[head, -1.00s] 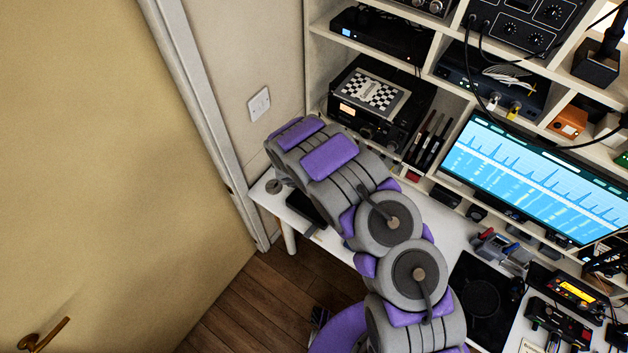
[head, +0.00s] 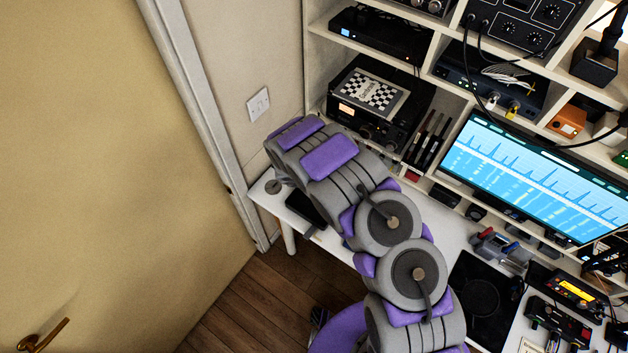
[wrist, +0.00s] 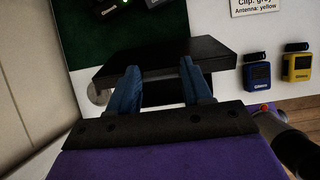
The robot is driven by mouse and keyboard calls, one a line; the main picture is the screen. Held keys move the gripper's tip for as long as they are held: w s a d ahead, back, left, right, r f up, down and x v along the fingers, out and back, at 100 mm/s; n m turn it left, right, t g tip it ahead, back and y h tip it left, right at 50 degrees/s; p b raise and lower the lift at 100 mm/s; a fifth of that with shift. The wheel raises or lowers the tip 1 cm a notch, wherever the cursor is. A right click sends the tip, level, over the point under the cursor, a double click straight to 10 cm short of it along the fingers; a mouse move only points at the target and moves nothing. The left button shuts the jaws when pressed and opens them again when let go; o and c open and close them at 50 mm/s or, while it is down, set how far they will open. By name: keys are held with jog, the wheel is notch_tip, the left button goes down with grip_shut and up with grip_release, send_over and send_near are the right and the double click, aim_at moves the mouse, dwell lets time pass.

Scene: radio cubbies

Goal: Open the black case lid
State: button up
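In the wrist view, a flat black slab (wrist: 170,58), which looks like the black case or its lid, lies across the picture on the white desk. My gripper (wrist: 160,78) has two blue fingers spread apart at the slab's near edge. Nothing is seen clamped between them; whether the tips touch the slab I cannot tell. In the head view, a black flat item (head: 306,208) at the desk's front left edge is partly hidden by my arm, and my gripper is hidden there. The lid looks closed, though I cannot be sure.
A dark green surface (wrist: 90,30) with small devices lies beyond the slab. A blue radio (wrist: 257,75) and a yellow radio (wrist: 297,68) are to the right. A monitor (head: 535,175) and shelves of equipment stand behind the desk. A wall and door are at left.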

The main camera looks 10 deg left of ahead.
jog(key=o, duration=0.4)
jog(key=v, duration=1.7)
jog(key=shift+p, duration=0.3)
jog(key=shift+s+r, duration=0.1)
